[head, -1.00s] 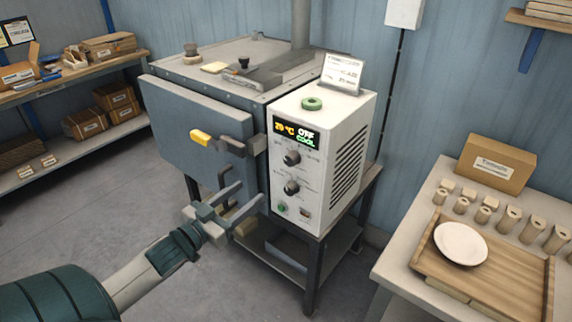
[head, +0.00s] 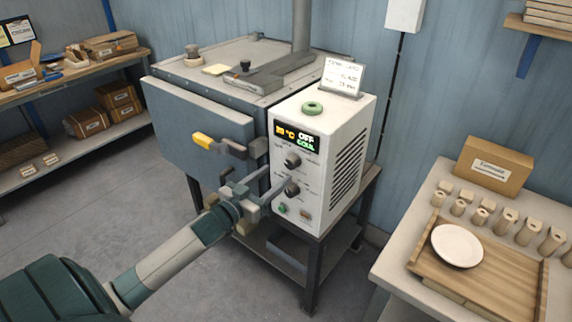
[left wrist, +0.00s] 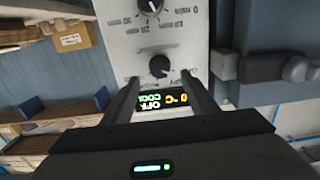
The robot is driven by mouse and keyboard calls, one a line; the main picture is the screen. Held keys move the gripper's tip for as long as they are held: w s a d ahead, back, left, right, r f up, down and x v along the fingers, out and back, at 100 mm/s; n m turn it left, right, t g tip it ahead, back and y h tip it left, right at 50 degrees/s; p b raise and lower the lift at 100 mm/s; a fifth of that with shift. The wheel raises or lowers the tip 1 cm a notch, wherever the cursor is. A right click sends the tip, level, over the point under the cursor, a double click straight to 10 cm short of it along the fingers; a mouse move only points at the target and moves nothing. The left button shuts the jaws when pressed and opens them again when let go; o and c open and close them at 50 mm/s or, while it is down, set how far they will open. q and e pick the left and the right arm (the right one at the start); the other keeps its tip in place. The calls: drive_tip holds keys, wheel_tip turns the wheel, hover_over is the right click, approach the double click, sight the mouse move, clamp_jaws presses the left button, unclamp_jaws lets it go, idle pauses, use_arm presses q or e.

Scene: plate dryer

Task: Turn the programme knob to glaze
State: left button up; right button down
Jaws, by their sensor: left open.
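The white control box (head: 310,170) has a display (head: 296,136) reading OFF and COOL, an upper dark knob (head: 292,161) and a lower dark knob (head: 292,188). Lettering around the knobs is too small to read in the head view. My left gripper (head: 273,181) is open and empty in front of the panel, its fingers pointing at the knobs. In the left wrist view the panel appears upside down: the upper knob (left wrist: 160,66) lies just beyond the gap between the open fingertips (left wrist: 159,82), apparently untouched. The lower knob (left wrist: 150,5) is cut by the top edge.
A green ring (head: 312,107) and a card (head: 343,76) are on the box. A table with a tray (head: 480,275) and a plate (head: 458,245) stands right.

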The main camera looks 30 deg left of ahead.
sight(288, 165)
use_arm(q)
drive_tip(key=shift+w+d+p, duration=0.15)
drive_tip(key=shift+w+p, duration=0.25)
drive_tip(key=shift+w, duration=1.25)
drive_tip(key=shift+w+d+p, duration=0.1)
drive_tip(key=shift+w+p, duration=0.3)
drive_tip(key=shift+w, duration=1.2)
drive_tip(key=c, duration=1.1)
